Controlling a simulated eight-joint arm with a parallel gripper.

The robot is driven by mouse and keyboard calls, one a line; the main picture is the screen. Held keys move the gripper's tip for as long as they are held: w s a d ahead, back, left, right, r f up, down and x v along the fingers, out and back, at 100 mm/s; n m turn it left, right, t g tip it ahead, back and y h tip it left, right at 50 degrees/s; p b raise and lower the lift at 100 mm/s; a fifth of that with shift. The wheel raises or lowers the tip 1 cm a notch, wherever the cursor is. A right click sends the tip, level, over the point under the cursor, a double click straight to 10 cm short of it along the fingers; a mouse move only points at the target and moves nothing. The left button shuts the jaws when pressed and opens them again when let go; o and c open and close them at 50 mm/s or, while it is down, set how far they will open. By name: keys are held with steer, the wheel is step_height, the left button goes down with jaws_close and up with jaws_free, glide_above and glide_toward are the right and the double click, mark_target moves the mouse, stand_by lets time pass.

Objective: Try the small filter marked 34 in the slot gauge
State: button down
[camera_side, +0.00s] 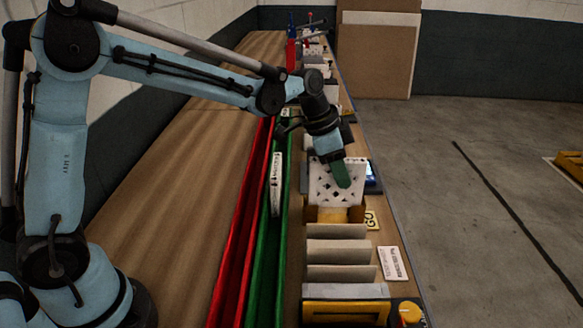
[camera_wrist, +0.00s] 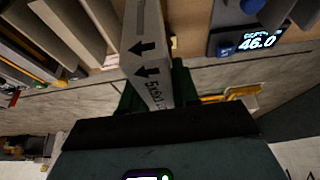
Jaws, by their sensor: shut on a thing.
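My gripper (camera_side: 341,172) is shut on a flat filter (camera_side: 321,186) with a white, lattice-like face. It holds the filter upright. In the wrist view the filter's grey edge (camera_wrist: 146,55), with black arrows and partly hidden print, runs between the green fingers. I cannot read a 34 on it. What looks like the slot gauge (camera_side: 355,213), a brown and yellow block with a yellow GO tag (camera_side: 371,219) beside it, is directly below the filter in the side view. I cannot tell whether the filter's lower edge is in the slot or just above it.
A red channel (camera_side: 233,262) and a green channel (camera_side: 266,277) run along the bench; a white printed filter (camera_side: 276,184) stands in the green one. Several upright grey-beige boards (camera_side: 337,251) stand nearer the camera. A display (camera_wrist: 258,42) reads 46.0.

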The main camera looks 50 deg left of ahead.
steer(key=shift+r, duration=0.15)
steer(key=shift+r, duration=1.8)
steer(key=shift+r, duration=2.05)
